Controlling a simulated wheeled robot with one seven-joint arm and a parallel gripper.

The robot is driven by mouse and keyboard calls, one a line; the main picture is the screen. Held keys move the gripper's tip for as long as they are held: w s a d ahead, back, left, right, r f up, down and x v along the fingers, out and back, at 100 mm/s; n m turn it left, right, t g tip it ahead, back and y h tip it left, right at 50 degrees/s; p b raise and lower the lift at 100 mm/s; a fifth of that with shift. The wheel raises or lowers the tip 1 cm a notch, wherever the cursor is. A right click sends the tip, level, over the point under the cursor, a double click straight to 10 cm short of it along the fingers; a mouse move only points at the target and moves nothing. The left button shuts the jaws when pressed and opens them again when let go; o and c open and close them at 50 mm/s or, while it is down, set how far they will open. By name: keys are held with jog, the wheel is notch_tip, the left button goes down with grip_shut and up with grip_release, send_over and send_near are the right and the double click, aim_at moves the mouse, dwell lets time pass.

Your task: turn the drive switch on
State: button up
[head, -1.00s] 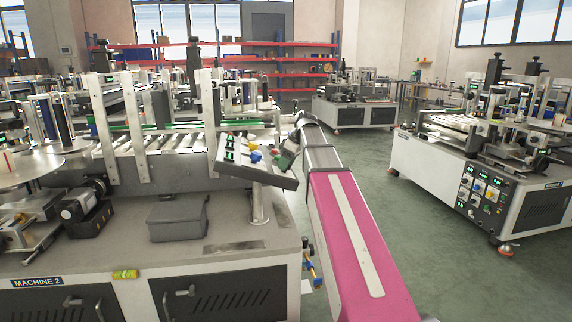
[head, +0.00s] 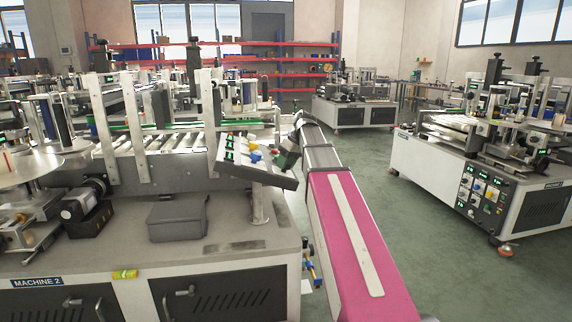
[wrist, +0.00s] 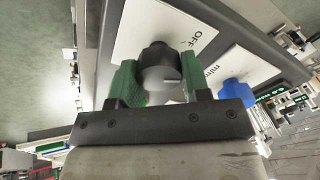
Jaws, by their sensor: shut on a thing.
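The control panel (head: 258,165) of Machine 2 tilts up at the right end of the machine, with coloured knobs on its face. My gripper (head: 289,150) is at the panel's right end in the head view. In the wrist view, the green fingers of my gripper (wrist: 160,80) are shut on a black rotary switch (wrist: 157,54), one on each side. A short pale mark shows on the switch's face. A white label plate (wrist: 150,27) beside it reads "OFF"; the rest of its lettering is hidden. In the head view the switch is hidden by my gripper.
A blue knob (wrist: 232,92) stands close beside my right finger, on its own label plate. A grey box (head: 177,218) lies on the machine top, left of the panel. Green floor (head: 400,225) is open to the right, before another labelling machine (head: 480,180).

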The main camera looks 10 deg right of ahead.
jog(key=m, duration=0.6)
jog(key=shift+h, duration=0.3)
jog(key=m, duration=0.7)
jog(key=shift+d+h, duration=0.15)
jog(key=shift+h, duration=0.15)
jog(key=o, duration=0.9)
jog(key=shift+o, duration=0.2)
jog(key=v, duration=1)
jog(key=shift+r, duration=0.35)
jog(key=shift+d, duration=0.15)
